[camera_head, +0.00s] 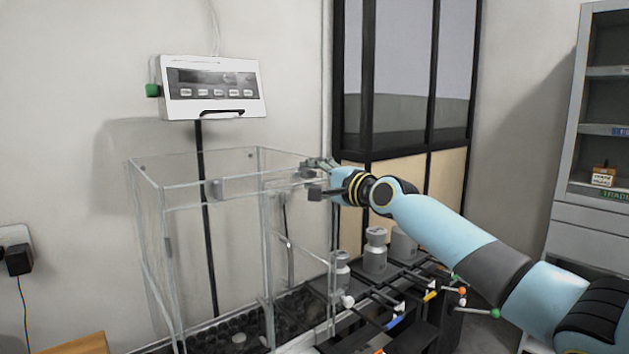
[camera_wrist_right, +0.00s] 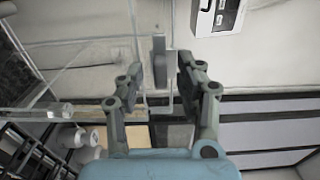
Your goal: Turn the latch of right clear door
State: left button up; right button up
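The clear box (camera_head: 150,230) has thin transparent walls and stands left of centre in the head view. Its right clear door (camera_head: 303,258) is on the side near my right arm. My right gripper (camera_head: 312,172) is at the upper right corner of the box. In the right wrist view the gripper (camera_wrist_right: 160,88) is open, with a finger on each side. A grey upright latch (camera_wrist_right: 159,60) shows between and just beyond the fingertips; I see no clear contact. In the head view the gripper largely hides this latch. My left gripper is not in view.
A white display unit (camera_head: 212,88) on a black pole stands behind the box. Grey weights (camera_head: 376,250) and rods with coloured ends (camera_head: 430,296) sit below my right arm. A grey shelf cabinet (camera_head: 590,140) is far right.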

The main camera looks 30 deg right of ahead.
jog(key=shift+c, duration=0.3)
grip_shut()
jog(key=shift+f+n, duration=0.1)
jog(key=shift+n, duration=0.3)
jog(key=n+b, duration=0.2)
jog(key=n, duration=0.1)
jog(key=shift+n+b, duration=0.3)
jog(key=shift+b, duration=0.05)
jog(key=n+b, duration=0.2)
jog(key=n, duration=0.2)
jog(key=shift+f+n+b, duration=0.1)
jog(key=shift+n+b, duration=0.2)
jog(key=shift+b, duration=0.1)
jog(key=n+b, duration=0.2)
jog(key=n, duration=0.2)
jog(key=shift+n+b, duration=0.3)
jog(key=shift+b, duration=0.1)
jog(key=shift+n+b, duration=1.15)
jog(key=shift+n, duration=1.05)
